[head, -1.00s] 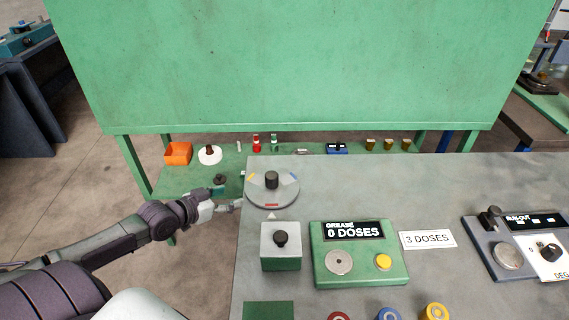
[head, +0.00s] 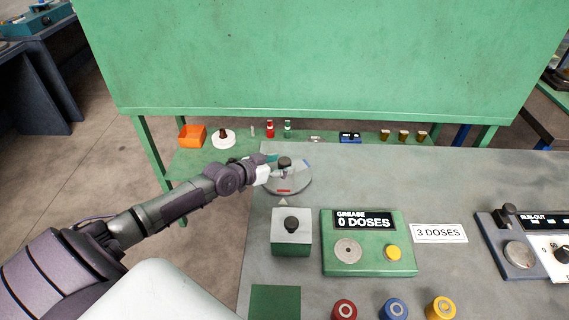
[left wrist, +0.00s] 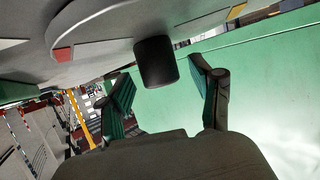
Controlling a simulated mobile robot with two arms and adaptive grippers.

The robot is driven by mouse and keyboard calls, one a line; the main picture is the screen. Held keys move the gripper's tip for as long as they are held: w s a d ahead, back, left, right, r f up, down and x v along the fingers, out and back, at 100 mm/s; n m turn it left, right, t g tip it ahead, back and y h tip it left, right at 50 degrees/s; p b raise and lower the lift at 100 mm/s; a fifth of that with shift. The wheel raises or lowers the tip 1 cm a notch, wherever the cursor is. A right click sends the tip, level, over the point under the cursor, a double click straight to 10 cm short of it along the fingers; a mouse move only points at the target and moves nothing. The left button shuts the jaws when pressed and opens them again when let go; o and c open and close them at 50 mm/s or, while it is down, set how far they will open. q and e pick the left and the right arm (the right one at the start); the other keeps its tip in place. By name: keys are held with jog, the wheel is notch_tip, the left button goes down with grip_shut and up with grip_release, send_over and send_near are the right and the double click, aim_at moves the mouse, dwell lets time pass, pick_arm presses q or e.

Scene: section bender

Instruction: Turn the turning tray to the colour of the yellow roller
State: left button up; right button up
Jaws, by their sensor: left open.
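The turning tray (head: 300,185) is a round grey disc with a dark upright knob (head: 285,161) at its middle. Its red mark (head: 283,191) faces the white pointer triangle (head: 283,201) on the table. The yellow roller (head: 441,309) stands at the front edge, right of the blue and red ones. My left gripper (head: 276,166) is over the tray's left part, at the knob. In the left wrist view the knob (left wrist: 156,62) lies between the two spread green-padded fingers, apart from both. The tray's yellow mark is hidden in the head view. My right gripper is out of view.
A shelf behind holds an orange bin (head: 192,136) and small parts. Table right of the tray is clear.

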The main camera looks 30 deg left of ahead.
pick_arm(q)
jog(key=shift+x, duration=1)
grip_shut()
